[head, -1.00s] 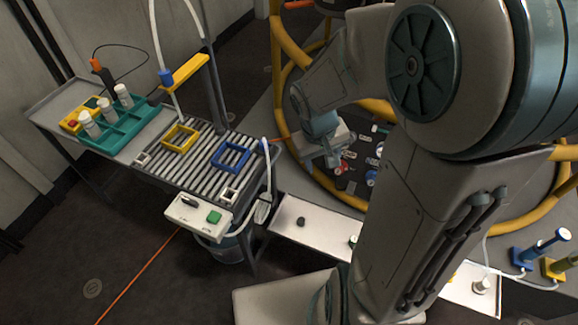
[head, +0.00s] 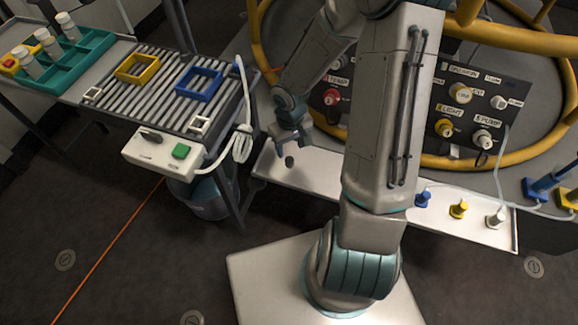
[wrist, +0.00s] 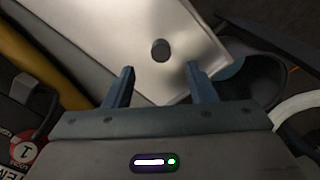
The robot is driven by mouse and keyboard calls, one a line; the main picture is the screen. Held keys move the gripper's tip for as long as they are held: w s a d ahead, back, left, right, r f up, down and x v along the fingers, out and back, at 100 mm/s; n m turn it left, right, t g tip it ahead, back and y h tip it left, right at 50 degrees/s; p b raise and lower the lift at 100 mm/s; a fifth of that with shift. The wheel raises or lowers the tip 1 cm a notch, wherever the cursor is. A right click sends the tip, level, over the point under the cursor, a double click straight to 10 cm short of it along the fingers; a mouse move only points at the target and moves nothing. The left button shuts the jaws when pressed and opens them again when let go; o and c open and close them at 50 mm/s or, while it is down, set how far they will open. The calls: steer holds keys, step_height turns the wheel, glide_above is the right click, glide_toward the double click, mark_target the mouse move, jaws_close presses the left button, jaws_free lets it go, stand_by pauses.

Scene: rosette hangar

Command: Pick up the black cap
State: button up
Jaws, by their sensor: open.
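The black cap (head: 289,161) is a small dark round piece at the left end of the pale metal shelf (head: 325,171). The wrist view shows the cap (wrist: 160,50) on the bare shelf, beyond my fingertips and roughly centred between them. My gripper (head: 291,146) points down close to the cap in the head view. In the wrist view my gripper (wrist: 160,70) is open, with nothing between its two blue-grey fingers. The exact height above the shelf cannot be told.
Blue (head: 422,199), yellow (head: 458,208) and white (head: 495,218) plugs stand on the shelf's right part. A panel with knobs (head: 480,110) and yellow rails (head: 510,38) is behind. A roller table (head: 165,95) and a dark bucket (head: 203,200) are at left.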

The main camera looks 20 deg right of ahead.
mark_target(289, 159)
steer(key=shift+w+a+f+b, duration=0.1)
steer(key=shift+f+b, duration=2)
steer(key=shift+f, duration=1.75)
steer(key=c, duration=1.1)
